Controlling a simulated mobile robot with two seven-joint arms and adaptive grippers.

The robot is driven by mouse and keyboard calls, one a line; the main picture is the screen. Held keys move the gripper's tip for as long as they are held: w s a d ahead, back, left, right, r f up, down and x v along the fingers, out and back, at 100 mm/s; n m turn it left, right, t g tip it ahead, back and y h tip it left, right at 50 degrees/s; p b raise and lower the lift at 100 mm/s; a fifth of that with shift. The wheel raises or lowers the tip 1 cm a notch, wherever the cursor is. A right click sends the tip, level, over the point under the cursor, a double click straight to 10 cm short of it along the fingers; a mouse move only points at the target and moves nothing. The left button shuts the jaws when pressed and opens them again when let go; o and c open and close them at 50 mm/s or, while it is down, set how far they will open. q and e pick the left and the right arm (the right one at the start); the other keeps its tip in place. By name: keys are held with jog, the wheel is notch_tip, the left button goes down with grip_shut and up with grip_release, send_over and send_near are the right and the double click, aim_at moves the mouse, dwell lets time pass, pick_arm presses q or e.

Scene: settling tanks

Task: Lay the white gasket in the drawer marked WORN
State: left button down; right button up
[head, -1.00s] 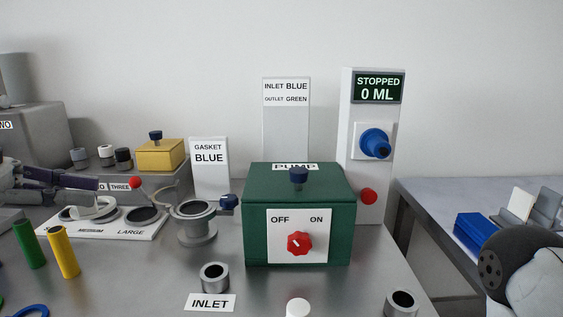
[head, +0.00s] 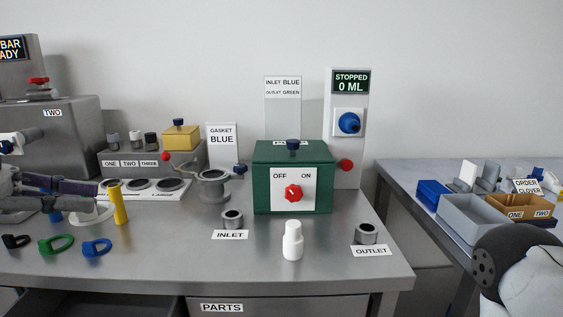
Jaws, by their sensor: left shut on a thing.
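The white gasket (head: 95,216) is a pale ring at the left of the head view. My left gripper (head: 82,197) is shut on it and holds it beside the yellow cylinder, over the bench's left part. The dark fingers hide part of the ring. No drawer marked WORN can be read. A dark open drawer (head: 90,303) shows under the bench at lower left, its label out of view. My right gripper is out of view.
A drawer front marked PARTS (head: 260,307) is at the bottom. Green and blue rings (head: 97,247) lie near the bench's front edge. A yellow cylinder (head: 119,204) stands by the gasket. The green pump box (head: 292,180) and a white bottle (head: 292,242) stand further right.

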pick_arm(q)
jog(key=s+d+f+n+t, duration=0.1)
jog(key=d+f, duration=0.5)
jog(key=f, duration=0.3)
jog(key=s+d+f+n+t+y, duration=0.1)
jog(key=d+f, duration=0.5)
jog(key=f, duration=0.4)
jog(key=shift+s+f, duration=0.2)
jog(key=shift+f, duration=0.1)
